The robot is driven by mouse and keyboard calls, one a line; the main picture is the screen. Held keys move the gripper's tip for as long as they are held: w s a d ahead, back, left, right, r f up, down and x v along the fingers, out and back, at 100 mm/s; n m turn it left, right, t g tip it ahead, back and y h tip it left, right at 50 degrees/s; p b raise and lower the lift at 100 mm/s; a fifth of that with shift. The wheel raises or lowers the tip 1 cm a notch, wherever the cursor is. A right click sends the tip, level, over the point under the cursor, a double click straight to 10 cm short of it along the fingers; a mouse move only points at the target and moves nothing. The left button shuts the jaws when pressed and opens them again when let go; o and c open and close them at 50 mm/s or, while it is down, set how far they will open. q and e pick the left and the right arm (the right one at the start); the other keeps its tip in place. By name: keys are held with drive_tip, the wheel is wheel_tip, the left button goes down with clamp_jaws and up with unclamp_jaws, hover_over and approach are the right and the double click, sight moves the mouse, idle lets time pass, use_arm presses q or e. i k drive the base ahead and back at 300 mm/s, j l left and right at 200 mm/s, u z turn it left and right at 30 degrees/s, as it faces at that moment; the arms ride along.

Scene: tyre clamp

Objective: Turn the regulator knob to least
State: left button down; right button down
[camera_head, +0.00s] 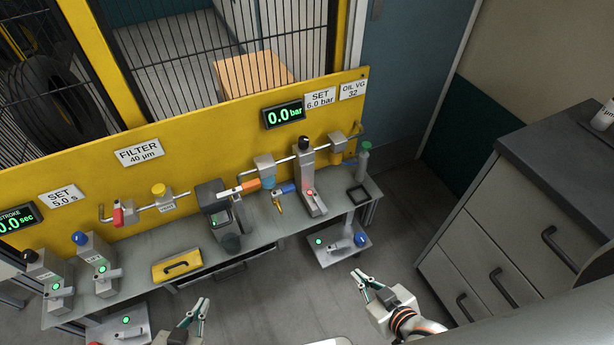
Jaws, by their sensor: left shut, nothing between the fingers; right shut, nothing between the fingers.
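A grey upright unit (307,175) with a black knob (305,142) on top and a red light at its foot stands on the bench below the green 0.0 bar display (284,115) and the SET 6.0 bar sign (320,99). This looks like the regulator; the knob's angle is too small to read. My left gripper (196,312) is shut and empty at the bottom, in front of the bench. My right gripper (363,281) is shut and empty over the floor, in front of the small right shelf. Both are well apart from the knob.
Two similar units with black and blue knobs (80,238) stand left. A drawer cabinet (520,230) is at right. Floor between is clear.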

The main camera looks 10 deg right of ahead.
sight(303, 141)
drive_tip(key=i+j, duration=0.15)
drive_tip(key=i+j+z, duration=0.2)
drive_tip(key=z, duration=0.15)
drive_tip(key=i+j+z, duration=0.35)
drive_tip(key=z, duration=1.3)
